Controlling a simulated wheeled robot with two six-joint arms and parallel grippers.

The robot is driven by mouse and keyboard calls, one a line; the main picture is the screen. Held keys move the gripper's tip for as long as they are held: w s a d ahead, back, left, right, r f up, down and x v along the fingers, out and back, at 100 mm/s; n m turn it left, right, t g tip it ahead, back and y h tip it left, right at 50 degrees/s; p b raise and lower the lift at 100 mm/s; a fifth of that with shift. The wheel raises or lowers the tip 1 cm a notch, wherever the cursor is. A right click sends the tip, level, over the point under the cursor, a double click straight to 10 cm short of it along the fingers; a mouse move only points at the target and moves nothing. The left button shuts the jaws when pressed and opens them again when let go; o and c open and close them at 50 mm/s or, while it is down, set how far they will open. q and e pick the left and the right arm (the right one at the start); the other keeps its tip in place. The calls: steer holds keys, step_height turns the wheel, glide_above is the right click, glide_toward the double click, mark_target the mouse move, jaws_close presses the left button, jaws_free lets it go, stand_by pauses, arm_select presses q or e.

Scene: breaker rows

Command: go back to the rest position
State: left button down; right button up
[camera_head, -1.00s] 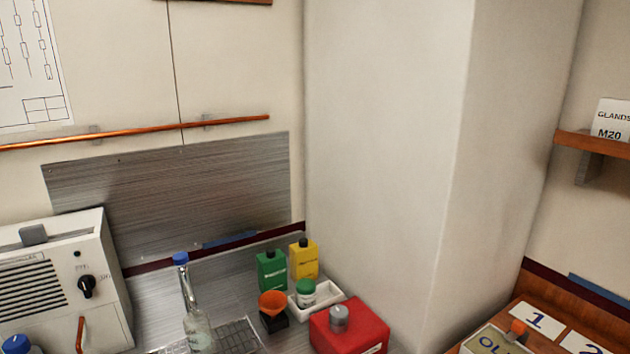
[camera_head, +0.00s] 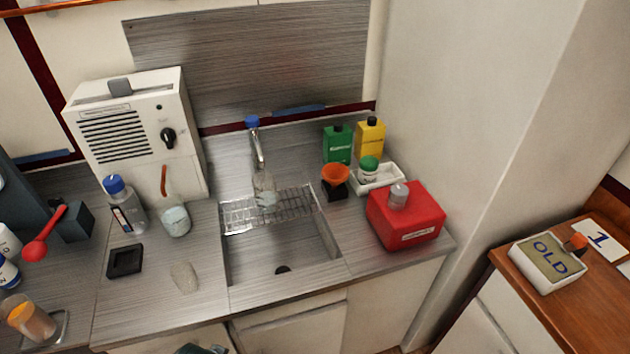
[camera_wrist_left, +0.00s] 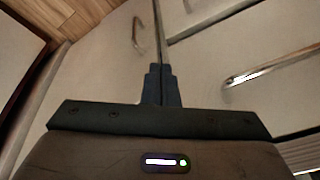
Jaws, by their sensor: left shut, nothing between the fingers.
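My left gripper (camera_wrist_left: 162,88) shows in the left wrist view with its two dark fingers together and nothing between them. Pale cabinet fronts with metal handles (camera_wrist_left: 270,72) lie beyond it, and the gripper appears clear of them. In the head view, a small dark part at the bottom edge, in front of the counter, may be mine, but I cannot tell which part. My right gripper is in neither view.
An OLD tray (camera_head: 545,278) sits on a wooden surface at right.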

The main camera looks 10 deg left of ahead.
arm_select(q)
steer(key=s+a+f+g+b, duration=0.1)
steer(key=s+f, duration=0.2)
steer(key=f, duration=1)
steer(key=s+a+f, duration=0.1)
steer(key=s+f, duration=0.2)
steer(key=f, duration=1)
steer(key=s+a+f+g+b, duration=0.1)
steer(key=s+f, duration=1.3)
steer(key=s, duration=0.1)
steer(key=shift+s+f, duration=0.15)
stand_by(1.8)
